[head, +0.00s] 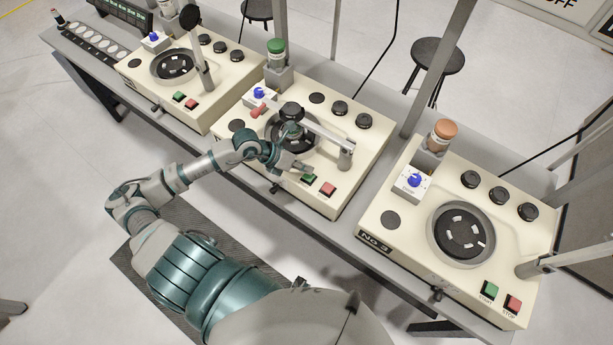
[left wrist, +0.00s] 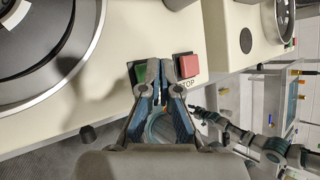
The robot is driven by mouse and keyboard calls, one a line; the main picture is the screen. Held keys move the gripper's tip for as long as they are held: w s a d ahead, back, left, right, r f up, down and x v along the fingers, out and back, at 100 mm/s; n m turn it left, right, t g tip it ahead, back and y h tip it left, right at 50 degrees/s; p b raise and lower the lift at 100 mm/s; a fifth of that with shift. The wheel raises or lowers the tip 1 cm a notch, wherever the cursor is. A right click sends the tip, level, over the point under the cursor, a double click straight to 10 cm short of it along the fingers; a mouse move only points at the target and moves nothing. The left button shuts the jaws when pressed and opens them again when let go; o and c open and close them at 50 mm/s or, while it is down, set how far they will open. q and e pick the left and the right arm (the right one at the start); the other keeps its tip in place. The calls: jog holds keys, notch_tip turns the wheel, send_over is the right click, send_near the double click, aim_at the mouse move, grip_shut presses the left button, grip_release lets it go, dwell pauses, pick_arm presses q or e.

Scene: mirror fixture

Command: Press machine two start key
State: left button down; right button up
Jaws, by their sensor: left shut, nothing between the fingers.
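The middle machine (head: 352,165) is a cream console with a round dark chuck, a green start key (head: 308,178) and a red stop key (head: 328,189) on its front edge. My left gripper (head: 304,169) is shut and empty, at the green key. In the left wrist view its fingertips (left wrist: 159,66) are beside the green key (left wrist: 140,73), partly covering it, with the red key (left wrist: 188,66) to the right. I cannot tell whether they touch the green key. The right machine's plate (head: 375,242) starts with "NO"; its digit is hard to read, perhaps 2.
The right machine (head: 400,222) has its own green key (head: 490,290) and red key (head: 513,304). Another machine (head: 140,70) stands at the left. Metal posts and swing arms rise among the machines. Stools stand behind. A slim arm with teal joints (left wrist: 272,147) shows in the left wrist view.

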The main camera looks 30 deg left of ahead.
pick_arm(q)
jog(key=shift+d+r, duration=0.15)
jog(key=shift+d, duration=0.65)
jog(key=shift+a, duration=0.65)
jog(key=shift+a+f, duration=0.2)
jog(key=shift+a, duration=0.1)
jog(key=shift+d, duration=0.1)
jog(key=shift+d+r, duration=0.1)
jog(key=shift+d, duration=0.45)
jog(key=shift+a+f, duration=0.45)
jog(key=shift+a, duration=0.15)
jog(key=shift+a+f+b, duration=0.1)
jog(key=shift+a+b, duration=0.1)
jog(key=shift+b, duration=0.1)
jog(key=shift+d, duration=0.45)
pick_arm(e)
jog(key=shift+d+f, duration=0.3)
jog(key=shift+d, duration=0.25)
jog(key=shift+d+f, duration=0.25)
jog(key=shift+d, duration=0.25)
